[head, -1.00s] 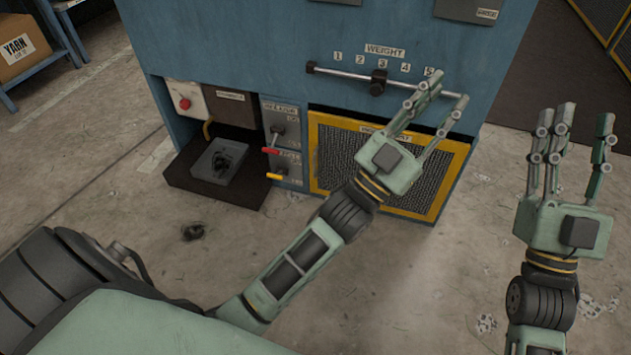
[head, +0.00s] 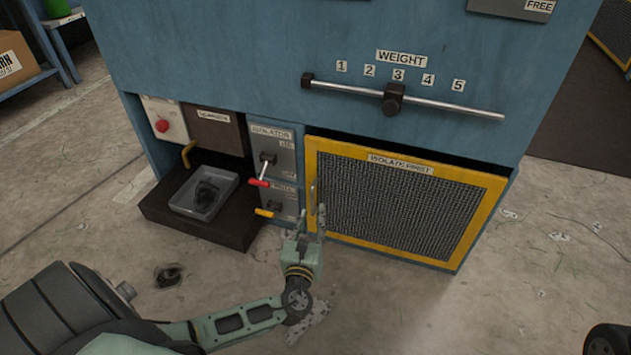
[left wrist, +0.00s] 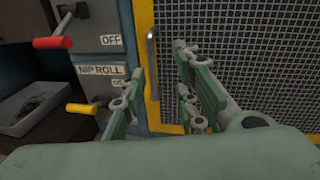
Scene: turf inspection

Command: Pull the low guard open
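The low guard (head: 400,208) is a yellow-framed mesh panel labelled "ISOLATE FIRST", low on the blue machine; it looks closed. Its upright metal handle (head: 312,197) is at the left edge of the frame and also shows in the left wrist view (left wrist: 151,60). My left gripper (head: 306,222) is just below and in front of the handle. In the left wrist view its fingers (left wrist: 152,78) are spread, with the handle beyond the gap between them. Nothing is seen held. My right gripper is out of view.
Left of the guard are the isolator with a red lever (head: 258,183) and a nip roll switch with a yellow lever (head: 265,213). A grey tray (head: 225,192) sits in a dark recess. A weight bar (head: 440,103) runs above. The floor in front is mostly clear.

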